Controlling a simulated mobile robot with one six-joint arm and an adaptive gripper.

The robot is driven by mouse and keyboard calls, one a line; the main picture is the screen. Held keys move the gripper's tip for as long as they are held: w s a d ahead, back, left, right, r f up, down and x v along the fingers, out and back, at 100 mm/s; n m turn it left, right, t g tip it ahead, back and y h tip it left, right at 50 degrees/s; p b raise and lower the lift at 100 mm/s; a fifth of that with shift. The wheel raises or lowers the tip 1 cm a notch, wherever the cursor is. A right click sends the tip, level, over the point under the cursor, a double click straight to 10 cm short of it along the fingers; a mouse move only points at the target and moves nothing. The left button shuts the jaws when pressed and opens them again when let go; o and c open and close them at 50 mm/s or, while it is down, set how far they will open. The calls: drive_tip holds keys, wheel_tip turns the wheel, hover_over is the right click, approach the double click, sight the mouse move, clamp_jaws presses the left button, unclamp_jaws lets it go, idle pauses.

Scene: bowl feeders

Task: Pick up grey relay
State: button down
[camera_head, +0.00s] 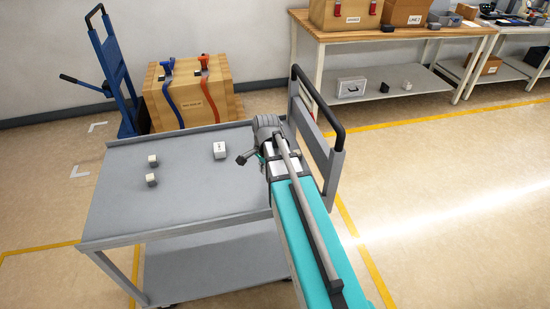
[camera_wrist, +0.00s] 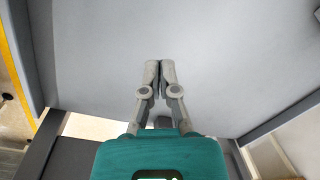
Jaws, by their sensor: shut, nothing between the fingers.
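Two small blocks, pale on one side and dark on the other, sit on the left part of the grey cart top: a far one (camera_head: 153,160) and a near one (camera_head: 151,180). A larger whitish box (camera_head: 220,150) with a small dark mark sits to their right. I cannot tell which of these is the grey relay. My gripper (camera_wrist: 160,64) is shut and empty above bare cart top (camera_wrist: 235,75) in the wrist view, with none of the blocks in that view. In the head view my arm hides the cart's right part.
The cart top (camera_head: 185,205) has much free room. Its dark push handle (camera_head: 318,110) rises at the right end. Behind stand a wooden crate (camera_head: 219,98) with straps and a blue hand truck (camera_head: 117,75). A workbench (camera_head: 400,35) with boxes stands at the back right.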

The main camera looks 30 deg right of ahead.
drive_tip(key=s+a+n, duration=0.2)
drive_tip(key=a+n, duration=0.1)
drive_tip(key=n, duration=0.1)
drive_tip(key=s+a+n, duration=0.3)
drive_tip(key=a+n, duration=0.1)
drive_tip(key=n, duration=0.1)
drive_tip(key=s+a+n, duration=0.3)
drive_tip(key=n, duration=0.1)
drive_tip(key=shift+s+a+g+h, duration=0.2)
drive_tip(key=shift+s+g+h, duration=0.1)
drive_tip(key=shift+h, duration=0.1)
drive_tip(key=shift+s+a+n, duration=0.3)
drive_tip(key=shift+a+n, duration=0.05)
drive_tip(key=shift+n, duration=0.55)
drive_tip(key=shift+a, duration=0.1)
